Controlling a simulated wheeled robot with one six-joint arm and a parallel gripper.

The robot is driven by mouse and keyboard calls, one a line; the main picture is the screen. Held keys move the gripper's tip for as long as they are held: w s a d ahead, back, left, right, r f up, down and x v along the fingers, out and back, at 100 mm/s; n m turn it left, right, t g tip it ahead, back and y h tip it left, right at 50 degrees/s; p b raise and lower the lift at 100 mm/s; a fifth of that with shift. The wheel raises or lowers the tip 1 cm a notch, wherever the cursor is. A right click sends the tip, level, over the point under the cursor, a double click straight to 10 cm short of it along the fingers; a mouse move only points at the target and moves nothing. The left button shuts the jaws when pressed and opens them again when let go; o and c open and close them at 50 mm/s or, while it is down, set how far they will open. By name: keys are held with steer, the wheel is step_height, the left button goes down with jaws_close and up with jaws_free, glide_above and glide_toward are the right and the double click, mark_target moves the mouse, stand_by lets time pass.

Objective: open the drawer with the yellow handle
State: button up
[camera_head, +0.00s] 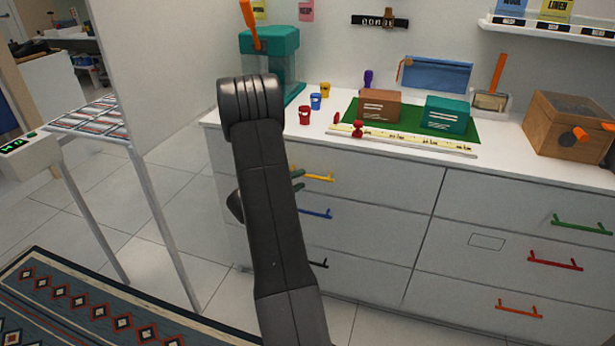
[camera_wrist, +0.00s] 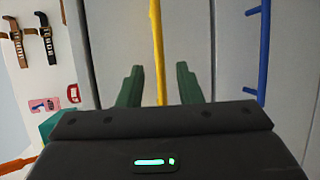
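The yellow handle (camera_head: 320,177) is on the top-left drawer (camera_head: 385,192) of a white cabinet, and the drawer is closed, flush with the front. My gripper (camera_head: 298,180) is at the left part of this handle; my arm hides much of it in the head view. In the wrist view the yellow handle (camera_wrist: 157,45) runs up the picture between the two green fingers of my gripper (camera_wrist: 160,72). The fingers are apart, with a gap on each side of the handle. The handle's near end is hidden behind the gripper body.
A blue handle (camera_head: 316,213) sits just below, also seen in the wrist view (camera_wrist: 263,50), with a black handle (camera_head: 318,263) lower. Green (camera_head: 580,225), red (camera_head: 555,262) and orange (camera_head: 519,309) handles are on the right drawers. Small cups and boxes stand on the countertop (camera_head: 500,160).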

mark_target(307, 176)
steer(key=x, duration=0.5)
jaws_close()
